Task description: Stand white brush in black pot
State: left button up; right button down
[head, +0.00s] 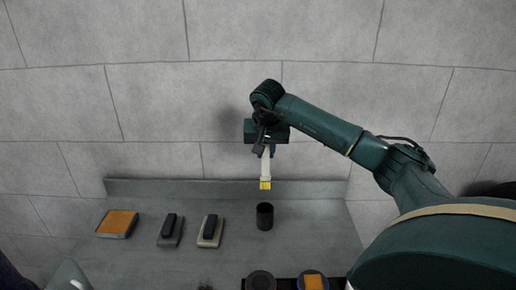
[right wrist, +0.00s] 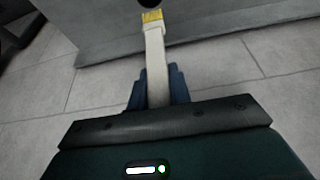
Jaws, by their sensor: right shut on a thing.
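The white brush (head: 265,170) has a pale handle and yellow bristles, which point down toward the counter in the head view. My right gripper (head: 267,150) is shut on the brush's handle and holds it up, with the bristles appearing just behind the black pot. The brush also shows in the right wrist view (right wrist: 156,62), between the blue fingers (right wrist: 158,88). The black pot (head: 265,217) stands upright on the grey counter, apart from the brush. A dark rounded piece at the top of the right wrist view may be the pot. My left gripper is not in view.
On the grey counter (head: 225,262) lie an orange-topped block (head: 117,223) and two dark-handled blocks (head: 171,230) (head: 210,230) left of the pot. A dark holder with round items (head: 261,281) and an orange piece (head: 313,282) is at the front. A low backsplash (head: 150,187) runs behind.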

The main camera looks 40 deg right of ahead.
aim_at(266, 181)
jog(key=shift+s+d+f+b, duration=0.1)
jog(key=shift+f+b, duration=0.3)
jog(key=shift+f, duration=0.75)
jog(key=shift+f+b, duration=0.45)
jog(key=shift+b, duration=0.05)
jog(key=shift+f+b, duration=0.65)
notch_tip(266, 181, down, 2)
jog(key=shift+b, duration=0.95)
jog(key=shift+f, duration=0.25)
notch_tip(266, 181, down, 2)
jog(key=shift+b, duration=0.5)
jog(key=shift+f+b, duration=0.6)
jog(key=shift+f, duration=0.95)
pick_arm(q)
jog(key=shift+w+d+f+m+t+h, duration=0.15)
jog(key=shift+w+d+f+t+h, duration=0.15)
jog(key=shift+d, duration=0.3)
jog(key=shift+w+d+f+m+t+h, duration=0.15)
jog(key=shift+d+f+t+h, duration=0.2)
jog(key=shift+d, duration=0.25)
